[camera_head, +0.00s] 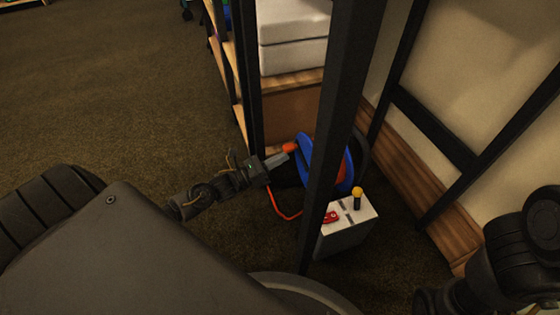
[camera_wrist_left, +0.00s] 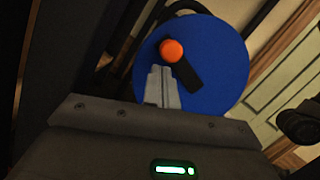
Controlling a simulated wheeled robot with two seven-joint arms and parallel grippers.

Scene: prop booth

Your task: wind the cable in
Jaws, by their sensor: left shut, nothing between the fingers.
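A blue cable reel (camera_head: 306,162) stands partly behind a dark post in the head view. Its blue disc (camera_wrist_left: 222,75) fills much of the left wrist view. An orange crank knob (camera_head: 290,147) sits on a dark crank arm (camera_wrist_left: 187,77) on the disc's face. A red cable (camera_head: 276,203) hangs in a curve below the reel toward a pale box. My left gripper (camera_head: 281,161) is shut and empty, its fingertips close beside the orange knob, which shows just above them in the left wrist view (camera_wrist_left: 171,50). Whether they touch is unclear. My right gripper is not seen.
The dark upright post (camera_head: 340,90) stands in front of the reel. The pale box (camera_head: 345,235) below has a yellow-knobbed lever (camera_head: 357,193) and a red part (camera_head: 331,216). A shelf with white boxes (camera_head: 295,40) stands behind. Carpet at left is clear.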

